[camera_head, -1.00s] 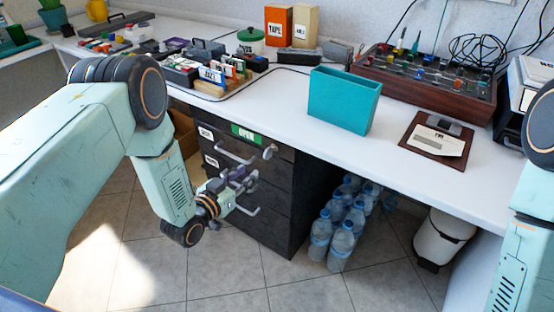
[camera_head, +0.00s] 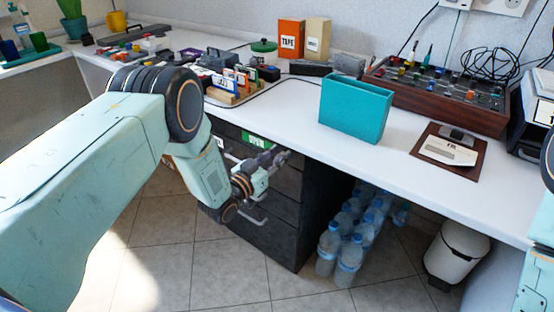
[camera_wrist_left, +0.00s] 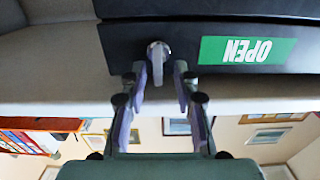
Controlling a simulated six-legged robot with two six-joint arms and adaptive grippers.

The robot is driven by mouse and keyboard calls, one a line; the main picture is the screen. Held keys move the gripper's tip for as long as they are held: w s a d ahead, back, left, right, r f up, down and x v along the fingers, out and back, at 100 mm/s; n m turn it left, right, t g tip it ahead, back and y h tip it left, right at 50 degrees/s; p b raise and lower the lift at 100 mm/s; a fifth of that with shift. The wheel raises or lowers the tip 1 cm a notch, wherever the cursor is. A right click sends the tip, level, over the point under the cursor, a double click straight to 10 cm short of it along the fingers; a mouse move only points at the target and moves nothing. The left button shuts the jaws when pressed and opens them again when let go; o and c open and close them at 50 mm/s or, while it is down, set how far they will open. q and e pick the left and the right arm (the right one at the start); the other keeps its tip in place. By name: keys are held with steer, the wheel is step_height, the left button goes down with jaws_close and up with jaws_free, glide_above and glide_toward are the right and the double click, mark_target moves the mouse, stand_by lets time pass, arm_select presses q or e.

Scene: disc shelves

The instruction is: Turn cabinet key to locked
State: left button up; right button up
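The dark drawer cabinet (camera_head: 285,215) stands under the desk with a green OPEN label (camera_head: 254,140) on its top drawer. The label shows upside down in the left wrist view (camera_wrist_left: 235,50). A silver key (camera_wrist_left: 158,58) sticks out of the cabinet front beside the label. My left gripper (camera_head: 274,160) is at the top drawer's front, by the lock. In the left wrist view its two fingers (camera_wrist_left: 158,82) stand apart, one on each side of the key, with gaps between. In the head view the gripper hides the key. My right gripper is out of view.
Drawer handles (camera_head: 249,218) stick out below the left gripper. The white desk top (camera_head: 300,125) overhangs just above. Several water bottles (camera_head: 349,262) and a white bin (camera_head: 455,255) stand to the right. The tiled floor in front is clear.

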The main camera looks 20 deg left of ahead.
arm_select(q)
steer(key=shift+r, duration=0.1)
steer(key=shift+c, duration=0.8)
jaws_close()
